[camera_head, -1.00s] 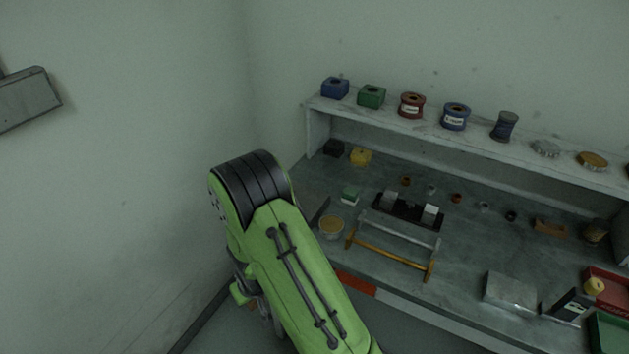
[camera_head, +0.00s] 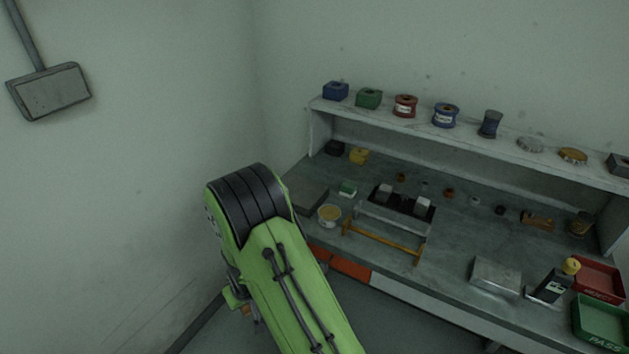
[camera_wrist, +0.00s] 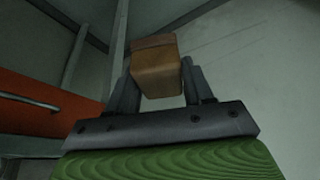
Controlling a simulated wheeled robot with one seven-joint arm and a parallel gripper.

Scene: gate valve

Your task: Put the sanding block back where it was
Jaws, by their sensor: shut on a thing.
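In the wrist view, my gripper (camera_wrist: 158,85) is shut on a tan block with a darker brown band at its far end, which I take for the sanding block (camera_wrist: 158,70). It sits between the two dark fingers, in the air, touching nothing else that I can see. In the head view, my arm hides most of the gripper; a small brown bit of the block (camera_head: 246,311) shows low beside the arm, below bench height and left of the workbench (camera_head: 455,255).
The bench holds a white tub (camera_head: 329,215), an orange-handled frame (camera_head: 383,240), a black fixture (camera_head: 398,202), a brown wooden piece (camera_head: 538,220), a metal box (camera_head: 496,277) and red (camera_head: 598,281) and green (camera_head: 603,322) trays. A shelf (camera_head: 450,138) with spools stands behind. Bare bench lies centre right.

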